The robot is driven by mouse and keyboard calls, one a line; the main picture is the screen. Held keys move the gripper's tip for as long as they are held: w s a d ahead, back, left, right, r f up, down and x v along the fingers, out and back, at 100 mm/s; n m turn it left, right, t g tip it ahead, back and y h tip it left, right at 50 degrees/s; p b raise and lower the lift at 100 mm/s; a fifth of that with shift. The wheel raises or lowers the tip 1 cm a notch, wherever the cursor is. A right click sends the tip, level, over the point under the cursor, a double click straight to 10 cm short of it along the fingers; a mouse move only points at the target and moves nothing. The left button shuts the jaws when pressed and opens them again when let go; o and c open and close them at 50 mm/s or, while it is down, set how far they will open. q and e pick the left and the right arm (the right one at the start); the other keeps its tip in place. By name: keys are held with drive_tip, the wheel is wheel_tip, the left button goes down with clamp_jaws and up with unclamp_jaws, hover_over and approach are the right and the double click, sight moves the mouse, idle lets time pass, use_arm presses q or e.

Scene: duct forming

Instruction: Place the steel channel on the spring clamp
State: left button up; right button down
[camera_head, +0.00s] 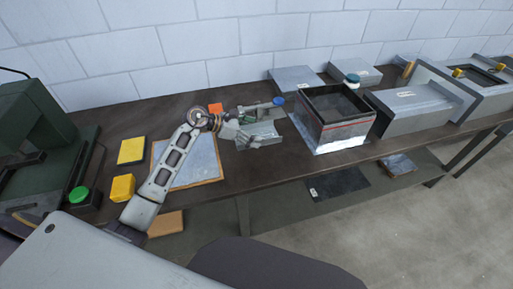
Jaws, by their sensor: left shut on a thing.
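A grey metal piece that looks like the steel channel (265,131) is at my left gripper (243,130), on or just above the dark bench, left of the open box. My left gripper is shut on its left side, and the fingers hide part of it. I cannot tell whether the piece touches the bench. A thin grey bar with a blue tip (278,101) shows just behind it. I cannot make out the spring clamp for certain. My right gripper is not in view.
The open dark box (340,104) with a red stripe stands to the right. Grey metal forms (416,104) stand beyond it. A pale board (190,165), yellow blocks (122,187) and a green machine (28,125) are at left. A block wall runs behind the bench.

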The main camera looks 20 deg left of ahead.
sight(254, 152)
use_arm(q)
wheel_tip(254, 152, down, 3)
drive_tip(key=shift+f, duration=2.55)
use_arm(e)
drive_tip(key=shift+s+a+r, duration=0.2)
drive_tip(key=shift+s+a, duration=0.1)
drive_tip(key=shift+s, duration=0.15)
use_arm(q)
drive_tip(key=shift+f, duration=0.1)
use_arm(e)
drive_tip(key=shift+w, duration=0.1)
